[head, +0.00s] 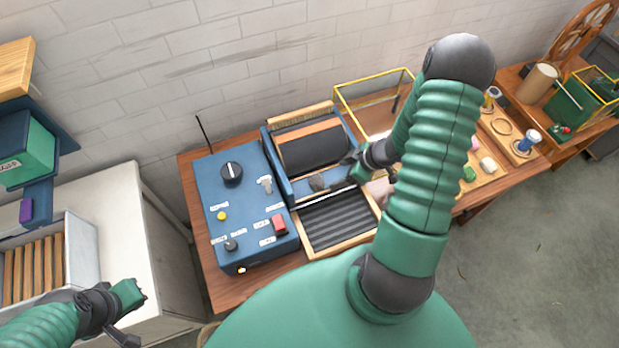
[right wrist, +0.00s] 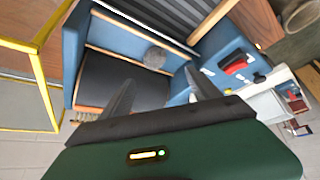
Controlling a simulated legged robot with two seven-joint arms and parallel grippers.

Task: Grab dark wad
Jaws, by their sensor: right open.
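The dark wad (head: 317,183) is a small grey, fuzzy lump lying on the blue front ledge of the carding machine (head: 273,150), in front of its dark drum. It also shows in the right wrist view (right wrist: 154,57), beyond my fingertips. My right gripper (head: 349,168) is just right of the wad in the head view. In the right wrist view its two fingers (right wrist: 158,92) are spread with nothing between them, and the wad lies ahead of the gap. My left gripper (head: 137,296) is at the lower left, far from the wad; its jaw state is unclear.
A blue control box (head: 240,205) with knobs and a red switch stands left of the machine. A ribbed dark tray (head: 338,222) lies in front. A yellow-framed clear case (head: 345,92) stands behind right. A wooden board (head: 490,183) with coloured wads lies farther right.

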